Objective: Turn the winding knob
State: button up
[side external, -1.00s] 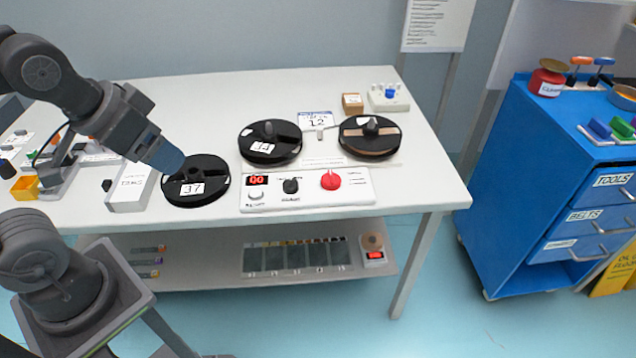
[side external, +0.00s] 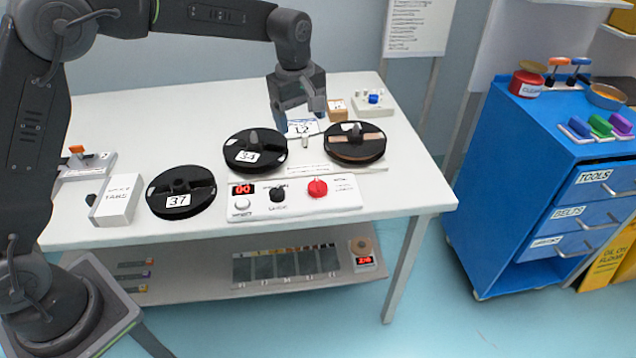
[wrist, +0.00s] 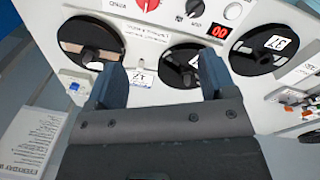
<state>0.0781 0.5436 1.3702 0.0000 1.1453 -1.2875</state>
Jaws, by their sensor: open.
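The control panel (side external: 330,202) at the table's front edge carries a red knob (side external: 317,188) and a smaller black knob (side external: 277,195). Their labels are too small to read, so I cannot tell which is the winding knob. In the wrist view, the red knob (wrist: 148,4) is cut by the top edge and the black knob (wrist: 193,8) is beside it. My gripper (side external: 303,112) is above the back of the table, behind the panel and near the card marked 12. In the wrist view, my gripper (wrist: 160,70) is open, with nothing between its fingers.
Reel 34 (side external: 255,149) and another reel (side external: 355,142) stand behind the panel. Reel 37 (side external: 181,191) and a white box (side external: 117,200) are to its left. The panel also has a red display (side external: 242,189) and white button (side external: 241,203). A small brown box (side external: 337,108) is near my gripper.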

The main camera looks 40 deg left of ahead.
aim_at(318, 183)
jog(key=w+f+n, duration=0.1)
jog(key=f, duration=0.6)
jog(key=w+f+n, duration=0.1)
jog(key=f, duration=0.5)
jog(key=w+d+f+n+g, duration=0.1)
jog(key=w+f, duration=0.1)
jog(key=f, duration=0.5)
jog(key=shift+w+d+f, duration=0.1)
jog(key=shift+f, duration=0.25)
jog(key=c, duration=0.9)
